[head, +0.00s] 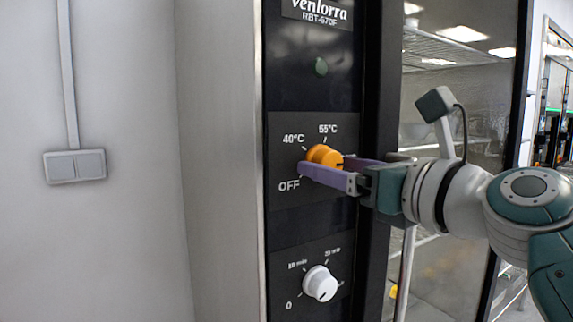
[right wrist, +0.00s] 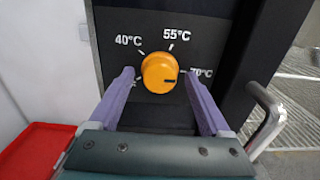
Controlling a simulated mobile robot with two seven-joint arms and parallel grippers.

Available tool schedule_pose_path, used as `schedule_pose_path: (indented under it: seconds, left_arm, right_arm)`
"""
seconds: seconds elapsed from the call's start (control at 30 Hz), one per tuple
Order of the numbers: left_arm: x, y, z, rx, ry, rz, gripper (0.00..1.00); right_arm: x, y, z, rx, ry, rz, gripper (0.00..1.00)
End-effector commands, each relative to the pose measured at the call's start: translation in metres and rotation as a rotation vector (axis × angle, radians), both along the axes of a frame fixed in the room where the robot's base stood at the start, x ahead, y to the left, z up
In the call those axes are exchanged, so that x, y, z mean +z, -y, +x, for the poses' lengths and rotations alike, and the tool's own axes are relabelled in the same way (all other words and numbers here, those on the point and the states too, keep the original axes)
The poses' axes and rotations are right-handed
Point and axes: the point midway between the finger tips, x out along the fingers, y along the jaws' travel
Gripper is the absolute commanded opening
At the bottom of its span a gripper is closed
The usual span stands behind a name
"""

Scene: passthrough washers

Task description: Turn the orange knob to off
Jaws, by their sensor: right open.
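The orange knob (head: 323,154) sits on the black control panel (head: 285,205), amid the labels OFF, 40°C and 55°C. In the right wrist view the orange knob (right wrist: 158,70) has a dark mark pointing right, toward the 70°C label. My right gripper (head: 327,168) is open at the panel, its purple fingers on either side of the knob. In the right wrist view, my right gripper (right wrist: 159,75) has the knob between its fingertips; contact cannot be told. The left finger hides most of the OFF label there. My left gripper is not in view.
A metal handle (right wrist: 265,120) stands to the right of the panel. A red tray (right wrist: 35,150) is at lower left. A grey wall switch (head: 75,166) is at left.

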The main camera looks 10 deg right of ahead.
Motion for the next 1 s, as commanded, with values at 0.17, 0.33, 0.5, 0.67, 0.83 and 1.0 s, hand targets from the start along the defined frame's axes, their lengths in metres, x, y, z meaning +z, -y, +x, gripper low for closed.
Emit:
schedule_pose_path:
  seconds: [0.17, 0.33, 0.5, 0.67, 0.83, 1.0]
  left_arm:
    - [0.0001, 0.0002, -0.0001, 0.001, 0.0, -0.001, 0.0]
    - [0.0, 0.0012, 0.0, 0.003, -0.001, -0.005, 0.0]
    - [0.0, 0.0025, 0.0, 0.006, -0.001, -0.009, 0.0]
    - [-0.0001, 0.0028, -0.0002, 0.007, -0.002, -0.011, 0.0]
    - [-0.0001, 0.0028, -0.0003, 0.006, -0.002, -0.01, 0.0]
    - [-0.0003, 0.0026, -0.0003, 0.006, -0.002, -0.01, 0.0]
  right_arm:
    - [-0.0004, -0.001, 0.0027, 0.0, -0.001, -0.001, 0.81]
    - [-0.0004, -0.001, 0.0025, 0.0, -0.001, -0.001, 0.78]
    - [-0.0005, -0.001, 0.0024, 0.0, -0.001, -0.001, 0.59]
    - [-0.0005, -0.0009, 0.0023, 0.0, -0.001, -0.001, 0.41]
    - [-0.0007, -0.0009, 0.0024, 0.0, -0.002, -0.002, 0.22]
    - [-0.0009, -0.0008, 0.0025, -0.001, -0.002, -0.002, 0.03]
